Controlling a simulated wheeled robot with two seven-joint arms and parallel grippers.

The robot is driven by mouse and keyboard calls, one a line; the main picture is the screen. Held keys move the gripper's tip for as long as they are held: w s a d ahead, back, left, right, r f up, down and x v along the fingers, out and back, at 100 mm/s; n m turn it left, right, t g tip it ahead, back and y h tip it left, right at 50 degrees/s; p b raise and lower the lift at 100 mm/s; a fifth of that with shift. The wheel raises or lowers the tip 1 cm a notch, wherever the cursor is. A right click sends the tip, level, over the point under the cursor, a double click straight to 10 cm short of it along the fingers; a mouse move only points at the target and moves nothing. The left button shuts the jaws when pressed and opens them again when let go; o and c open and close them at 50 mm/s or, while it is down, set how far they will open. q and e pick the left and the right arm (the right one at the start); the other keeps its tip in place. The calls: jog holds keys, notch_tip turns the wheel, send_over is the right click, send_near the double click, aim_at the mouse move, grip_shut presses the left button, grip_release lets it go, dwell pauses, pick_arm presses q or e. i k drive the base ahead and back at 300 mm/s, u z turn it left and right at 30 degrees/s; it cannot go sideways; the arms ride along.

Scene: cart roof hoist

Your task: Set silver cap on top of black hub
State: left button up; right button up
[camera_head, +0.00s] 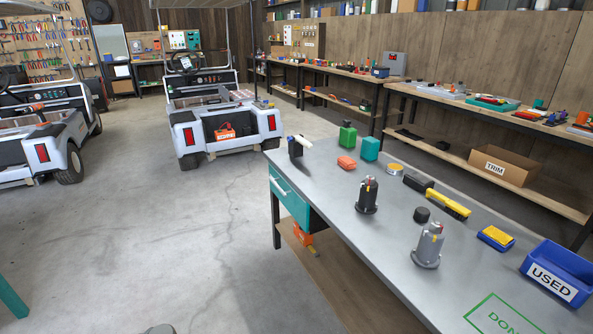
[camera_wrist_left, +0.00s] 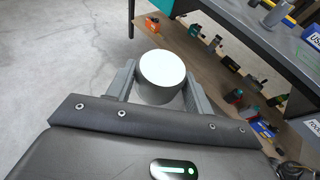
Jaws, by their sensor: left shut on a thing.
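The silver cap (camera_wrist_left: 162,68), a pale round piece, is in the left wrist view. My left gripper (camera_wrist_left: 160,84) is shut on it, one finger on each side. It is off the table's edge, with floor and a lower shelf behind it. The black hub (camera_head: 367,197) stands upright on the grey table in the head view, with a small post on top. A similar grey hub (camera_head: 428,247) stands nearer on the table. A small black cap (camera_head: 422,214) lies between them to the right. My right gripper is not in view.
The table (camera_head: 340,236) also holds a yellow-and-black brush (camera_head: 447,204), a blue USED bin (camera_head: 557,274), a yellow-and-blue block (camera_head: 496,237), and green and teal containers at the back. A green-outlined DONE area (camera_head: 503,316) is at the near right. Table space left of the hubs is clear.

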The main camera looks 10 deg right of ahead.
aim_at(369, 183)
jog(key=z, duration=0.4)
jog(key=i, duration=1.05)
jog(key=z, duration=0.7)
